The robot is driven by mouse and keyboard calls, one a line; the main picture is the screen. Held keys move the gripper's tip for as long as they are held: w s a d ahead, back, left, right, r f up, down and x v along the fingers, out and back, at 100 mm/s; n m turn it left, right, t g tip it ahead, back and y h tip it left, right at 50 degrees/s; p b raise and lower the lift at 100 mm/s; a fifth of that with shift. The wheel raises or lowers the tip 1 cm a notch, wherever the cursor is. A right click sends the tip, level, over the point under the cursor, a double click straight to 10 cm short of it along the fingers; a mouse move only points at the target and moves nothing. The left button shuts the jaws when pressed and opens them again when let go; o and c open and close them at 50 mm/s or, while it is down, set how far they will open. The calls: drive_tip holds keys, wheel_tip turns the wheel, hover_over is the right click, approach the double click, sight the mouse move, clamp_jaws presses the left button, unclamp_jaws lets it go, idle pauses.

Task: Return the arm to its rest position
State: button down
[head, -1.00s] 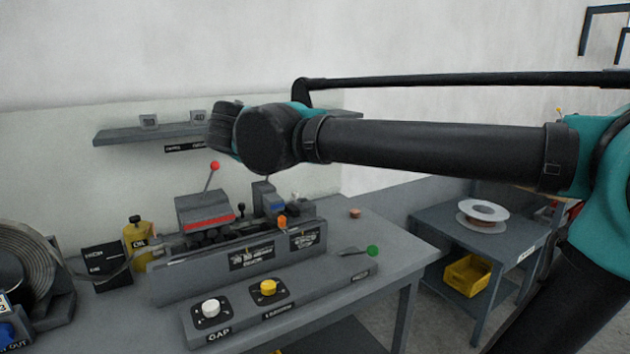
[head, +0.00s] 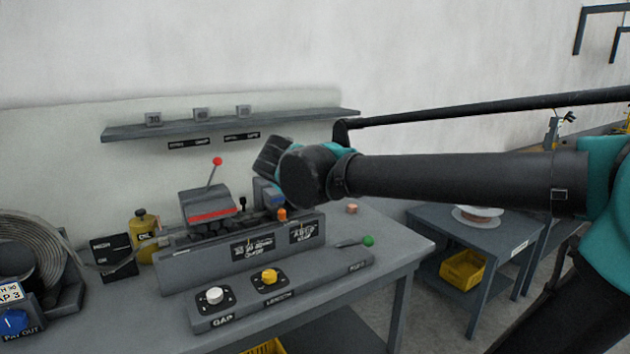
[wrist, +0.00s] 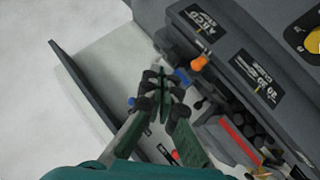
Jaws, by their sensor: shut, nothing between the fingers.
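My arm (head: 455,182) reaches in from the right in the head view, roughly level, black with teal joints. Its wrist end is in front of the right part of the machine on the bench. My gripper (wrist: 161,88) shows in the wrist view with its dark fingertips together and nothing between them. It is above the bench side of the machine, near an orange knob (wrist: 199,63) and a blue part (wrist: 182,76). In the head view the fingers are hidden behind the wrist.
The machine (head: 240,245) has a red-knobbed lever (head: 217,161) and a control panel (head: 290,295) in front. A wall shelf (head: 285,124) with three small blocks is above.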

drive_tip(key=s+d+f+m+g+h, duration=0.1)
drive_tip(key=s+d+f+m+g, duration=0.15)
drive_tip(key=d+f, duration=0.95)
drive_tip(key=s+d+f+m+g+y, duration=0.1)
drive_tip(key=s+d+f+m+g, duration=0.1)
drive_tip(key=s+d+f, duration=0.3)
drive_tip(key=s+d+f+m+g+y, duration=0.1)
drive_tip(key=s+d+f+m, duration=0.3)
drive_tip(key=s+f, duration=0.7)
wheel_tip(320, 180, down, 4)
drive_tip(key=shift+d+g, duration=0.85)
drive_tip(key=shift+d, duration=0.25)
